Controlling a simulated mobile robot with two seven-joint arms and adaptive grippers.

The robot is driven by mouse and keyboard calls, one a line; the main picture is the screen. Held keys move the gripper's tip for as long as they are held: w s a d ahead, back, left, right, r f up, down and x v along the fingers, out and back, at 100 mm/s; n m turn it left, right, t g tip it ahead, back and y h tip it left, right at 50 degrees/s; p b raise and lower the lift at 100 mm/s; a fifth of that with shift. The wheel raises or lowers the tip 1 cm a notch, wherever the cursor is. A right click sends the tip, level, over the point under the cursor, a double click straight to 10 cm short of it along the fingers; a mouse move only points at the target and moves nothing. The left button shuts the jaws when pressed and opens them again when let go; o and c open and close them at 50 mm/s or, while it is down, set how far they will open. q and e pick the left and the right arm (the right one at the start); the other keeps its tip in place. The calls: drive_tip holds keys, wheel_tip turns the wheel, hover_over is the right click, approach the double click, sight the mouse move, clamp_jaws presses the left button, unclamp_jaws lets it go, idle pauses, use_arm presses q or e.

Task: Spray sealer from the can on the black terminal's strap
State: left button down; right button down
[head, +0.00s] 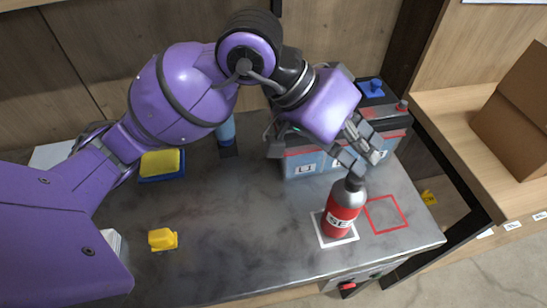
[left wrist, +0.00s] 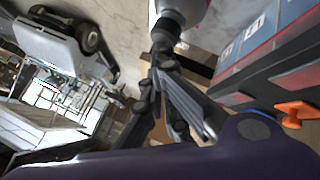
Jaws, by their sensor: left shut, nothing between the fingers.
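A red and grey spray can (head: 343,210) with white lettering stands upright in a white outlined square on the grey bench. The top of the can (left wrist: 180,10) shows at the upper edge of the left wrist view. My left gripper (head: 360,155) is shut and empty, just above and behind the can's top; I cannot tell whether it touches. Its fingers also show in the left wrist view (left wrist: 172,95). The battery (head: 303,163) stands behind, partly hidden by my arm, with a blue piece (head: 371,87) and a red piece (head: 402,105) on top. I cannot make out the black terminal's strap.
A red outlined square (head: 385,213) right of the can is empty. A blue bottle (head: 226,132) stands behind. A cardboard box (head: 515,110) sits on the right shelf.

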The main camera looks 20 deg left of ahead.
use_arm(q)
drive_tip(key=shift+r, duration=0.55)
use_arm(e)
drive_tip(key=shift+s, duration=0.15)
use_arm(q)
drive_tip(key=shift+r, duration=0.1)
